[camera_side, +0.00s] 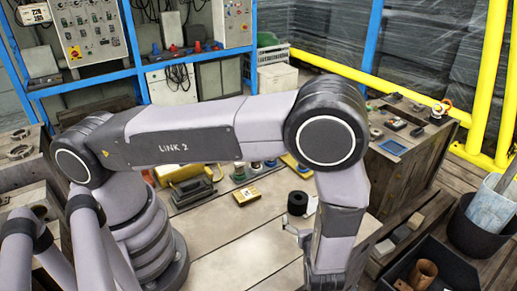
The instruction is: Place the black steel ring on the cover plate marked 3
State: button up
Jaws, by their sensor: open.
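A short black round piece (297,203), probably the black steel ring, stands on the light work table (235,250), right of its middle. A small pale patch (312,206) shows at its right; I cannot tell whether it is a plate. My gripper (297,236) is just in front of the black piece, mostly hidden by my own arm. It is open, and I see nothing held in it. I cannot read a mark 3 anywhere. A small yellow plate-like piece (246,194) lies left of the black piece, its marking too small to read.
A dark metal block (193,192) and a yellow item (185,172) lie at the table's left back. Small round items (238,173) stand behind the yellow piece. A wooden crate (415,165) is at right, a black bin (430,262) at lower right. The front table is clear.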

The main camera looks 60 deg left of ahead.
jog(key=s+a+r+n+g+h, duration=0.1)
jog(key=a+r+n+g, duration=0.2)
jog(key=r, duration=0.4)
jog(key=s+a+r+n+g+h, duration=0.1)
jog(key=a+r+n, duration=0.35)
jog(key=r, duration=0.25)
jog(key=s+a+r+n+g+h, duration=0.1)
jog(key=a+r+n+g, duration=0.15)
jog(key=r+n, duration=0.35)
jog(key=s+a+r+n+t+h, duration=0.2)
jog(key=s+r+n+h, duration=0.2)
jog(key=s+r, duration=0.3)
jog(key=s+a+r+n+t+h, duration=0.2)
jog(key=s+r+n+t+h, duration=0.1)
jog(key=s+r+n, duration=0.4)
jog(key=s+h, duration=0.1)
jog(key=s, duration=0.1)
jog(key=shift+s+r, duration=0.4)
jog(key=shift+o, duration=0.5)
